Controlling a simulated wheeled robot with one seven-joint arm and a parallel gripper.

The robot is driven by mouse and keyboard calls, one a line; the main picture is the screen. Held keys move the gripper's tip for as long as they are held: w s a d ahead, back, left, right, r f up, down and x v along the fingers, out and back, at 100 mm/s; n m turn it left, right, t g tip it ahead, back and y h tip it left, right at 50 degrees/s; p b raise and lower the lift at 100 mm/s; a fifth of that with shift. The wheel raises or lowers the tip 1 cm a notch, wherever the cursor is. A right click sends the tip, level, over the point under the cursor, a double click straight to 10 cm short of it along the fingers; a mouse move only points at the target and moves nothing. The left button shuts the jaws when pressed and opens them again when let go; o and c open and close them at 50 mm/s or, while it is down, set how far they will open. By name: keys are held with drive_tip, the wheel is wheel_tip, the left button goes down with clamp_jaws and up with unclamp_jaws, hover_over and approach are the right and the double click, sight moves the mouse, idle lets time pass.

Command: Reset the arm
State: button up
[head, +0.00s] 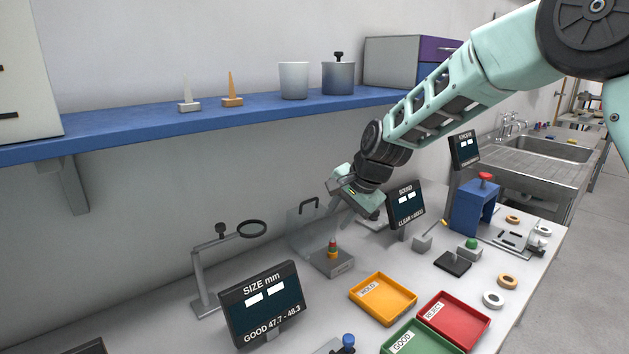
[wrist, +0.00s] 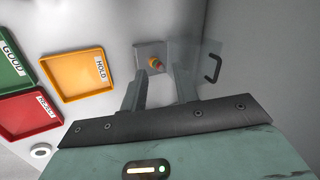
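My arm reaches in from the upper right of the head view, and my gripper (head: 345,212) hangs above the bench near the back wall. In the wrist view my gripper (wrist: 159,82) has its two fingers apart, with nothing between them. Beyond the fingers is a small grey base with a stacked red, green and yellow piece (wrist: 156,64). The same stacked piece (head: 332,250) stands below my gripper in the head view, and the two look apart.
A clear panel with a black handle (head: 308,206) stands beside the stacked piece. The HOLD tray (head: 408,312), REJECT tray (head: 483,318) and GOOD tray (head: 448,347) lie in front. A size display (head: 263,304) and sound display (head: 405,205) stand nearby. A blue shelf (head: 270,115) runs above.

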drive_tip(key=s+a+r+n+g, duration=0.2)
drive_tip(key=s+a+n, duration=0.15)
drive_tip(key=s, duration=0.75)
drive_tip(key=s+d+n+h, duration=0.1)
drive_tip(key=s+n, duration=0.3)
drive_tip(key=s, duration=0.5)
drive_tip(key=s+d+f+n+g+h, duration=0.1)
drive_tip(key=s+d+n, duration=0.3)
drive_tip(key=s, duration=0.6)
drive_tip(key=s+d+f+n+g+h, duration=0.1)
drive_tip(key=s+d+n, duration=0.2)
drive_tip(key=s, duration=0.7)
drive_tip(key=shift+s+d+n, duration=0.15)
drive_tip(key=shift+n, duration=0.6)
